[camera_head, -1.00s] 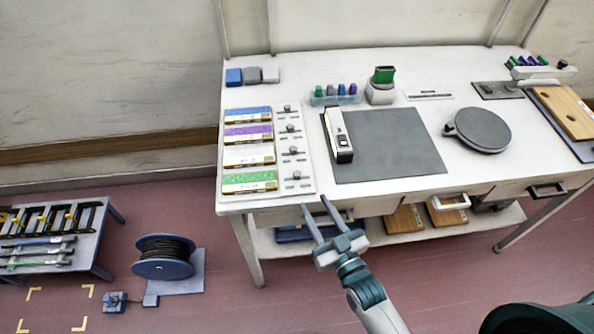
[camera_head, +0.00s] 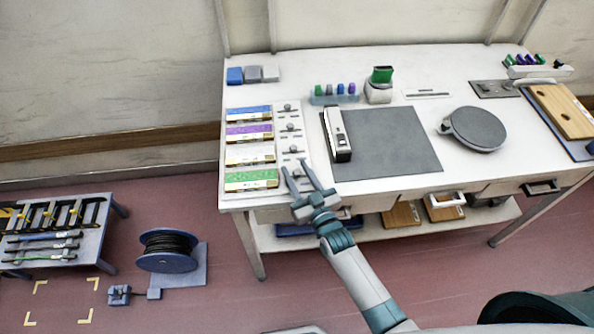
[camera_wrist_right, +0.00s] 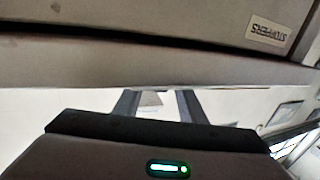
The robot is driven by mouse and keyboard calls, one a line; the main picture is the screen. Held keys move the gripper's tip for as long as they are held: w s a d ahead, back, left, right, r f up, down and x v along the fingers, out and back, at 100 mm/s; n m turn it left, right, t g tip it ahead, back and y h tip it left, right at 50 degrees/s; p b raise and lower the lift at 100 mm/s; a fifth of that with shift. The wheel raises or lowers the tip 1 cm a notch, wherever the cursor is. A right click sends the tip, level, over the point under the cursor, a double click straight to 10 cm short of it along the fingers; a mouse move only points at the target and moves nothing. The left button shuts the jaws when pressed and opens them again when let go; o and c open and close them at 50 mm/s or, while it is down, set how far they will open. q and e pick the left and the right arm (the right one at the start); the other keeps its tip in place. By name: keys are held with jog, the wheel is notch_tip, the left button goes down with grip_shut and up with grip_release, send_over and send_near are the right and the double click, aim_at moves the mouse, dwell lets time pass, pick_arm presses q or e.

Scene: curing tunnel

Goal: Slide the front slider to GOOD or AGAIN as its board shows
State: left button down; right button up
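Several long boards lie in a column on a white panel at the table's left; the front one, the green board (camera_head: 251,179), is nearest me. Its print is too small to read. Beside it is the front slider (camera_head: 297,172), partly hidden by my right gripper (camera_head: 295,166). That gripper is open, its fingertips on either side of the slider in the head view; I cannot tell whether they touch it. In the right wrist view its two fingers (camera_wrist_right: 155,103) are apart, with a small grey shape between them. My left gripper is not in view.
More sliders (camera_head: 291,127) line the panel behind the front one. A black-and-white device (camera_head: 337,135) stands on the grey mat (camera_head: 400,150) to the right.

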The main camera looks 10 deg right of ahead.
grip_shut()
jog(key=shift+d, duration=1.3)
jog(key=shift+c, duration=0.6)
grip_release()
jog(key=shift+o, duration=0.6)
jog(key=shift+d, duration=0.15)
jog(key=shift+s, duration=0.15)
